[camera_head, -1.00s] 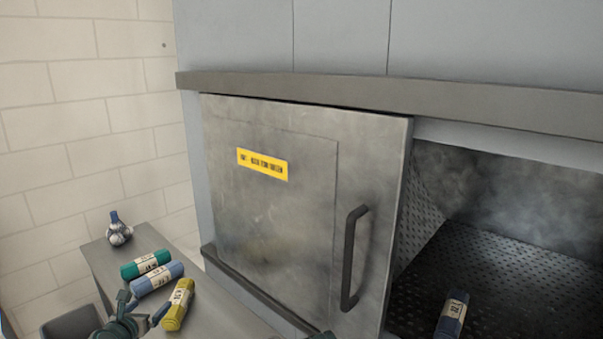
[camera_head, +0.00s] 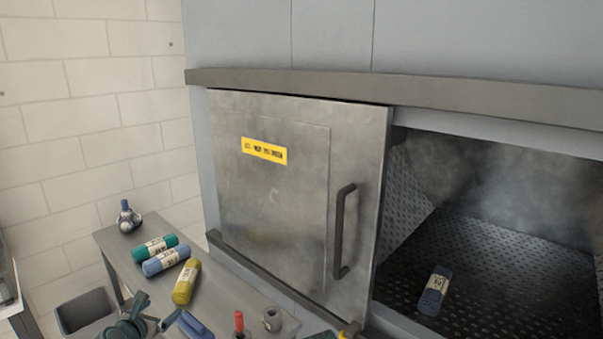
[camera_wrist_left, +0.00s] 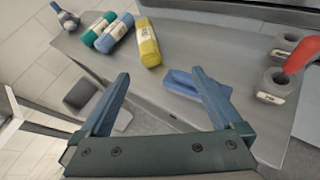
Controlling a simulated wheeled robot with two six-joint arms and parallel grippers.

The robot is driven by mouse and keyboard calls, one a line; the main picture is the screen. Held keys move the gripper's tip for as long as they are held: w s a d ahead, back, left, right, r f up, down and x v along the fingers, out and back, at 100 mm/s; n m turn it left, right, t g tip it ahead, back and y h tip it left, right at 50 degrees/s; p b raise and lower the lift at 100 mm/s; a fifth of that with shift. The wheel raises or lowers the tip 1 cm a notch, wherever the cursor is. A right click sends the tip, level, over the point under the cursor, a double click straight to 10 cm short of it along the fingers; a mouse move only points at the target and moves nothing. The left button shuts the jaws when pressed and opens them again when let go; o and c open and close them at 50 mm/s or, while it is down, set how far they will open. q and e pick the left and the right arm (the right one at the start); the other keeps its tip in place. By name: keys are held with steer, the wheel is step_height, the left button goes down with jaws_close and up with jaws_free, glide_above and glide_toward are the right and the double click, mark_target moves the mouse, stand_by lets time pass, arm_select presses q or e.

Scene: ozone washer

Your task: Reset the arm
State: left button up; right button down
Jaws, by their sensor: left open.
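My left gripper (camera_head: 158,308) is at the lower left in the head view, over the grey side table. In the left wrist view its two blue fingers (camera_wrist_left: 160,82) are spread wide with nothing between them. A blue object (camera_wrist_left: 196,84) lies on the table just beyond the right finger. Yellow (camera_head: 186,281), blue (camera_head: 166,260) and green (camera_head: 155,248) rolled bundles with labels lie on the table, apart from the gripper. My right gripper cannot be made out.
A metal washer door (camera_head: 270,200) with a dark handle stands beside an open steamy chamber (camera_head: 480,260), where a dark blue roll (camera_head: 434,291) lies. A red-handled item (camera_head: 239,324) and a grey cup (camera_head: 272,318) stand near the front. A bin (camera_head: 85,312) is below.

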arm_select(q)
steer(key=s+d+f+m+g, duration=0.2)
steer(key=d+f+m, duration=0.1)
steer(key=d+m, duration=0.2)
steer(key=s+d+f+m+g+h, duration=0.1)
steer(key=s+d+f+m+g, duration=0.1)
steer(key=d+m, duration=0.4)
steer(key=s+d+f+m+g+h, duration=0.1)
steer(key=s+d+f+m+g, duration=0.1)
steer(key=m, duration=0.8)
steer(key=shift+d+f+g, duration=0.4)
steer(key=shift+d+f, duration=0.2)
steer(key=shift+d, duration=0.35)
steer(key=shift+d+f+g, duration=0.4)
steer(key=shift+d+f, duration=0.2)
steer(key=shift+d, duration=0.3)
steer(key=s+d+f+m+g+y+b, duration=0.3)
steer(key=s+d+f+m, duration=0.4)
steer(key=s+d+m, duration=0.6)
steer(key=d+m+g+b, duration=0.1)
steer(key=m+g, duration=0.1)
steer(key=m, duration=0.1)
steer(key=shift+d+f+b, duration=0.2)
steer(key=shift+d+b, duration=0.1)
steer(key=shift+b, duration=0.1)
